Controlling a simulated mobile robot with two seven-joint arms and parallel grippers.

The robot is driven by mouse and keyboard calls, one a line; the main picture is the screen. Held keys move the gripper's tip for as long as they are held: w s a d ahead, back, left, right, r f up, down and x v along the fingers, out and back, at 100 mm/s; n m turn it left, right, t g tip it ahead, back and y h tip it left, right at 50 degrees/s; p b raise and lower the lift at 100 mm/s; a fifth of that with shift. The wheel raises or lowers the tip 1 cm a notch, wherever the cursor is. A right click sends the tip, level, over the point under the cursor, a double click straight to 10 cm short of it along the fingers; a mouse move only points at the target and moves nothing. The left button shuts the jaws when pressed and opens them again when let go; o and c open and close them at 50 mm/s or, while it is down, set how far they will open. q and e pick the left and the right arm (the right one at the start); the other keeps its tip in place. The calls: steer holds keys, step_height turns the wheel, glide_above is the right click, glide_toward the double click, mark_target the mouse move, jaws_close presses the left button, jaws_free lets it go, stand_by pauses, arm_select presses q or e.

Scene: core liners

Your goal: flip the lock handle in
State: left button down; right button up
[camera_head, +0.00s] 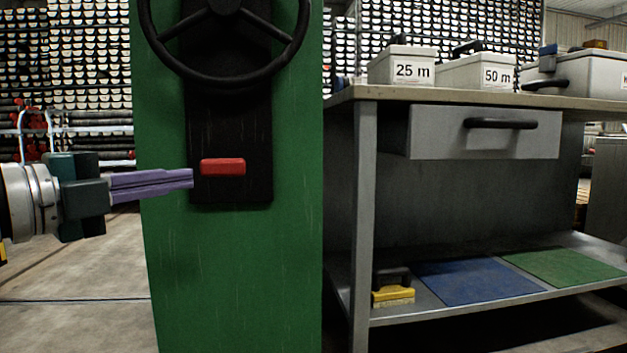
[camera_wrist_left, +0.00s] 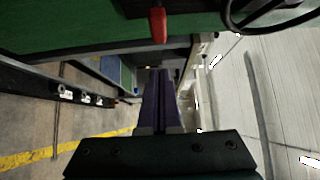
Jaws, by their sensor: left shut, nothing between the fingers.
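The lock handle (camera_head: 222,167) is a small red bar, lying level on the lower part of a black plate (camera_head: 232,130) on the green cabinet front. My left gripper (camera_head: 191,178) comes in from the left, its purple fingers shut and empty. In the head view its tips are just left of the handle and slightly lower, with a small gap in the picture. In the left wrist view the red handle (camera_wrist_left: 158,25) is at the top, above the shut fingers (camera_wrist_left: 160,72); I see no contact. My right gripper is not in view.
A black handwheel (camera_head: 225,75) is above the handle on the green cabinet (camera_head: 235,270). To the right is a grey workbench (camera_head: 362,200) with a drawer (camera_head: 485,132), labelled boxes on top and mats on its lower shelf. Open floor (camera_head: 75,300) is at the left.

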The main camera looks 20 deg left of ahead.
mark_target(229, 169)
arm_select(q)
steer(key=w+b, duration=0.1)
steer(key=w, duration=0.5)
steer(key=shift+w+a, duration=0.15)
steer(key=shift+w, duration=0.1)
steer(key=shift+w+a+b, duration=0.35)
steer(key=shift+w+b, duration=0.05)
steer(key=shift+w, duration=0.2)
steer(key=shift+a, duration=0.1)
